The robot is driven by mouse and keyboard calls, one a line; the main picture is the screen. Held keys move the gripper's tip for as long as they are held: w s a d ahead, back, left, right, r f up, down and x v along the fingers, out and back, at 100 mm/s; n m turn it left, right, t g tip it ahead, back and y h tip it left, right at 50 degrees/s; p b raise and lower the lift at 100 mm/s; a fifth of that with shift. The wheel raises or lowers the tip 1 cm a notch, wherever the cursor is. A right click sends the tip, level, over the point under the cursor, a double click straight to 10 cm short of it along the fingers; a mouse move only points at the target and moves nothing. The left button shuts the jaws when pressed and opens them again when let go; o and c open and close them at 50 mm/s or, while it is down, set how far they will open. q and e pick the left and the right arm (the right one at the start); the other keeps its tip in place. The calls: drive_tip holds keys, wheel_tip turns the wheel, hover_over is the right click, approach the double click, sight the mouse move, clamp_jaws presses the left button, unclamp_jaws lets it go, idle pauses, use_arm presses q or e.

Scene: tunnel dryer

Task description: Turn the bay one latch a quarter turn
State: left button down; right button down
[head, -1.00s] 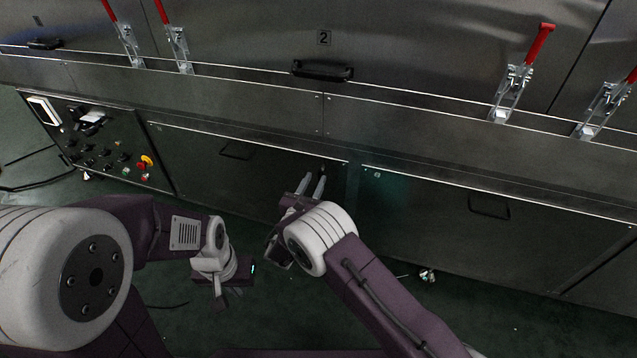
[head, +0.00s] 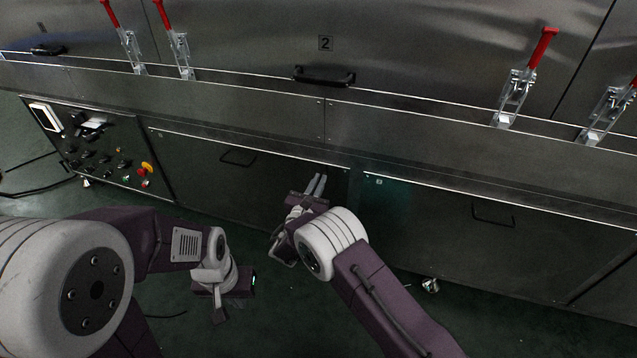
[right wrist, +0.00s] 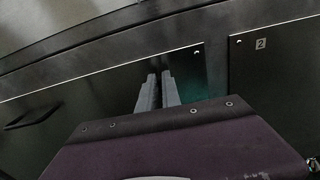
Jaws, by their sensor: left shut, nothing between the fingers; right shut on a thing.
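The bay one panel (head: 195,165) is the left of the two dark lower panels; it also shows in the right wrist view (right wrist: 90,100). My right gripper (head: 318,178) is at its upper right part, with the fingers close together and pointing at the panel. In the right wrist view the fingertips (right wrist: 159,76) meet just below the panel's bright top edge. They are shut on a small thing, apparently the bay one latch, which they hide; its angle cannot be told. My left gripper (head: 221,312) is shut and empty, low over the floor at left, away from the panels.
The bay two panel (head: 450,230), with a small fitting (head: 379,182) at its upper left corner, is to the right. A control box (head: 100,150) is at left. Red-handled clamps (head: 515,90) and a black handle (head: 324,76) are above. Green floor lies in front.

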drive_tip(key=m+b, duration=0.1)
drive_tip(key=m, duration=0.2)
drive_tip(key=d+f+m+b, duration=0.1)
drive_tip(key=m+b, duration=0.1)
drive_tip(key=m, duration=0.1)
drive_tip(key=m+b, duration=0.1)
drive_tip(key=m, duration=0.3)
drive_tip(key=shift+s+d+f+b, duration=0.15)
drive_tip(key=shift+s+d+b, duration=0.05)
drive_tip(key=shift+s+b, duration=0.1)
drive_tip(key=m+b, duration=0.2)
drive_tip(key=f+m+b, duration=0.1)
drive_tip(key=m+b, duration=0.2)
drive_tip(key=shift+d, duration=0.15)
drive_tip(key=shift+m+b, duration=0.9)
drive_tip(key=shift+b, duration=0.25)
drive_tip(key=shift+r+m+b, duration=0.1)
drive_tip(key=shift+m+b, duration=0.3)
drive_tip(key=shift+b, duration=0.1)
drive_tip(key=c, duration=1.5)
unclamp_jaws()
drive_tip(key=shift+c, duration=0.2)
